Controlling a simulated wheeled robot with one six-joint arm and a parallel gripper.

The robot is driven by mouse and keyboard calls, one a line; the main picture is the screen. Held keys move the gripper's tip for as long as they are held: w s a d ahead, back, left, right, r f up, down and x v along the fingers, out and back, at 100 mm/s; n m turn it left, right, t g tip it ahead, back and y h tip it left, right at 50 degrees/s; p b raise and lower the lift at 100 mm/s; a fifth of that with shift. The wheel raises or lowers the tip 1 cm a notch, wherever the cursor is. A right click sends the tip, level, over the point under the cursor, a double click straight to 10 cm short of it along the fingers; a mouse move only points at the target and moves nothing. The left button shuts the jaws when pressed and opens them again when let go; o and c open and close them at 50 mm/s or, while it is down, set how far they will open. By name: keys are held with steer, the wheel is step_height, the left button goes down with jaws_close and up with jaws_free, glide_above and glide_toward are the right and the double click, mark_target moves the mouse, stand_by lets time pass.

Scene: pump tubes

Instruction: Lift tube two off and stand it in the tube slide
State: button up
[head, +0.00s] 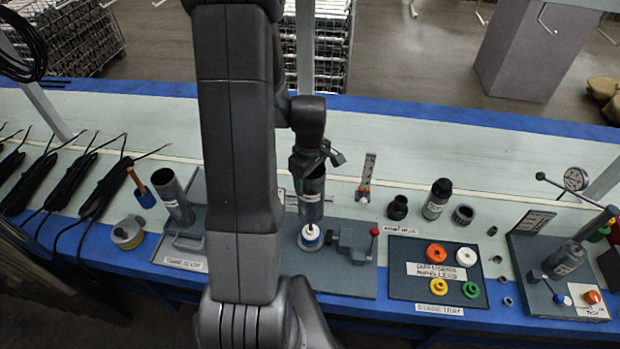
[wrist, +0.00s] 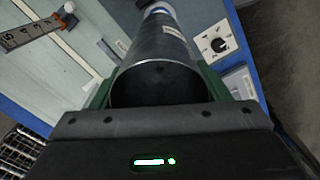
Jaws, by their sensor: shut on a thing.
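My gripper (head: 318,162) is shut on the upper end of a grey tube (head: 312,200). The tube hangs roughly upright above a white and blue round piece (head: 311,236) on the middle fixture; a thin dark rod shows between them. In the wrist view the held tube (wrist: 158,60) has its open end towards me, between the green-edged fingers. The plate labelled tube slide (head: 187,263) is at the left. Another grey tube (head: 174,197) stands there, leaning slightly. My arm hides the part between the slide and the held tube.
A red-knobbed clamp (head: 352,240) is just right of the held tube. The dark parts tray (head: 400,285) with coloured rings lies further right. A gauge stand (head: 560,260) is at the far right. Black cables (head: 85,185) lie at the left.

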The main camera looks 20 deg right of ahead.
steer(key=shift+r+p, duration=0.3)
steer(key=shift+r, duration=2.15)
